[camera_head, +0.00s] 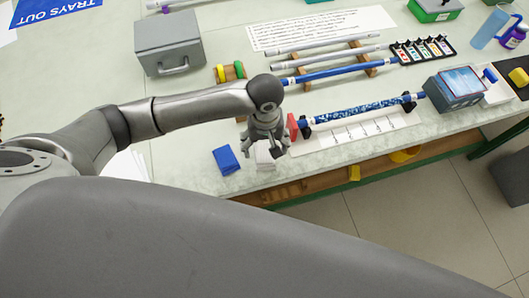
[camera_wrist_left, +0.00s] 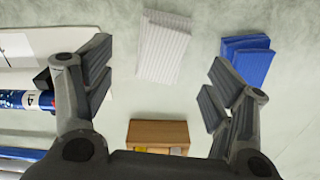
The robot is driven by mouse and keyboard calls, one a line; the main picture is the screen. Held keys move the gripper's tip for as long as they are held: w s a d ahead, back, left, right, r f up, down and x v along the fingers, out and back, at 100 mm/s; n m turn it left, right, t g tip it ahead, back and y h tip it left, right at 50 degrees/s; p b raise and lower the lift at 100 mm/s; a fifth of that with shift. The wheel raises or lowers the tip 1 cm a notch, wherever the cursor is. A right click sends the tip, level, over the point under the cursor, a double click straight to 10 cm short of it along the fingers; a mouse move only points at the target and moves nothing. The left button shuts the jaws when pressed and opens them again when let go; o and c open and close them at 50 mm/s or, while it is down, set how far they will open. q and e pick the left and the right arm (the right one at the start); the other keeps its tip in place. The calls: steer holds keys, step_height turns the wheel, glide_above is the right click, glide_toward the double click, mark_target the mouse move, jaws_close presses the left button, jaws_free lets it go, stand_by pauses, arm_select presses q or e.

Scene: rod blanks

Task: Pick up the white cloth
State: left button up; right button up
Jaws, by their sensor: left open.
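The white cloth (camera_head: 265,156) lies folded on the pale green table near its front edge, partly hidden by my gripper in the head view. In the left wrist view the white cloth (camera_wrist_left: 164,46) shows fully, ribbed and flat, just beyond the fingertips. My left gripper (camera_head: 264,148) is over the table at the cloth, pointing down. In the left wrist view my left gripper (camera_wrist_left: 157,82) is open, with nothing between its fingers. My right gripper is not in view.
A folded blue cloth (camera_head: 226,160) lies just left of the white one; it also shows in the wrist view (camera_wrist_left: 247,58). A wooden block (camera_wrist_left: 158,134) is near the gripper. A blue speckled rod (camera_head: 355,110) lies on supports to the right. A grey metal box (camera_head: 168,42) stands behind.

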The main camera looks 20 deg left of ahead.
mark_target(264, 152)
arm_select(q)
step_height(264, 152, down, 5)
steer(key=shift+a+r+p, duration=0.15)
steer(key=shift+r+p, duration=0.05)
steer(key=shift+p, duration=0.25)
steer(key=shift+f, duration=0.2)
steer(key=c, duration=0.9)
steer(key=shift+c, duration=1.1)
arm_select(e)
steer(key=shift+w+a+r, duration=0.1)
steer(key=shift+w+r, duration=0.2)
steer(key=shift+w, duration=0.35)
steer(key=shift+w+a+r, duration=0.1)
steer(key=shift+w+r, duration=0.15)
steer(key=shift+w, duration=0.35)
